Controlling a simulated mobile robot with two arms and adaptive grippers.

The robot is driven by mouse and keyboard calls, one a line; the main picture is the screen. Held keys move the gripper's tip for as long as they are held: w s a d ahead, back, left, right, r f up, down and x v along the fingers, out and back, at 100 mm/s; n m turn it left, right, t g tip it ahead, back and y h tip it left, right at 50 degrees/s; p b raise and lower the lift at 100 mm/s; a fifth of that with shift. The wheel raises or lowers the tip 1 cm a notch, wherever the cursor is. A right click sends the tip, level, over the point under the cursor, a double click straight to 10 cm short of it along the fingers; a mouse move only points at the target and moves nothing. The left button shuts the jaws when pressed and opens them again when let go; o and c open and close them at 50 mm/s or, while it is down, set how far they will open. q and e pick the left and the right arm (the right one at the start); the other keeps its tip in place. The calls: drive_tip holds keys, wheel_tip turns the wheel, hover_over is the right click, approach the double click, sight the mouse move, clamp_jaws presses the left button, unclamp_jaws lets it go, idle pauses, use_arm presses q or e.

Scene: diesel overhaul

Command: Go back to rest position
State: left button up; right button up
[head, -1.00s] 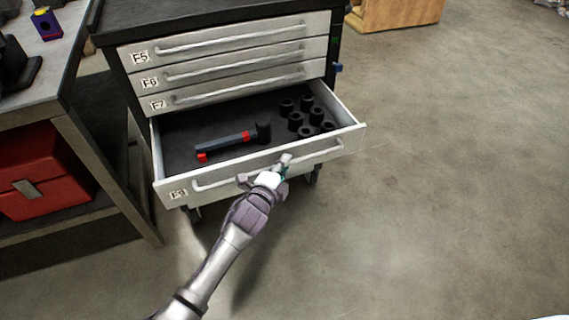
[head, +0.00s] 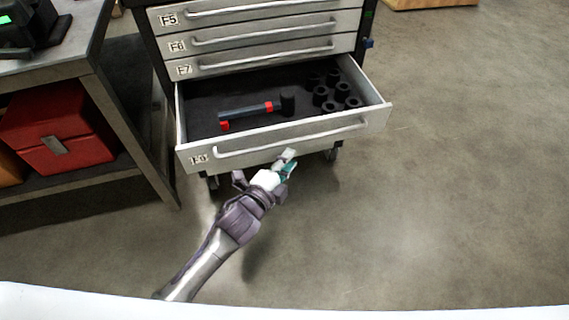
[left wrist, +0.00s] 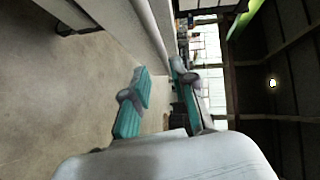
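My left gripper (head: 264,169) is in front of the open bottom drawer (head: 292,139) of the tool cabinet, just below its long handle (head: 290,140). Its fingers are spread apart with nothing between them. In the left wrist view the two teal-padded fingers (left wrist: 158,100) stand apart, with a pale drawer or cabinet front (left wrist: 140,30) beyond them. A small gap seems to separate the gripper from the handle. My right gripper is in neither view.
Concrete floor (head: 460,180) is clear on the right.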

use_arm(q)
drive_tip(key=shift+v, duration=0.8)
drive_tip(key=s+a+f+n+g+y, duration=0.2)
drive_tip(key=s+a+f+n, duration=0.25)
drive_tip(key=f, duration=0.55)
drive_tip(key=s+a+f+n+g+y, duration=0.25)
drive_tip(key=s+a+f+n, duration=0.2)
drive_tip(key=f, duration=0.45)
drive_tip(key=s+a+f+n+g+y, duration=0.25)
drive_tip(key=s+a+f+n, duration=0.2)
drive_tip(key=f, duration=0.55)
drive_tip(key=s+a+f+n+g, duration=0.3)
drive_tip(key=s+f, duration=0.2)
drive_tip(key=s, duration=0.5)
drive_tip(key=s+a+f+n+g, duration=0.35)
drive_tip(key=s+f, duration=0.25)
drive_tip(key=s, duration=0.3)
drive_tip(key=s+a+r+p, duration=0.1)
drive_tip(key=s+r+p, duration=0.5)
drive_tip(key=s+p, duration=0.4)
drive_tip(key=p, duration=0.3)
drive_tip(key=shift+s+a+r+y+p, duration=0.3)
drive_tip(key=shift+s+r, duration=0.05)
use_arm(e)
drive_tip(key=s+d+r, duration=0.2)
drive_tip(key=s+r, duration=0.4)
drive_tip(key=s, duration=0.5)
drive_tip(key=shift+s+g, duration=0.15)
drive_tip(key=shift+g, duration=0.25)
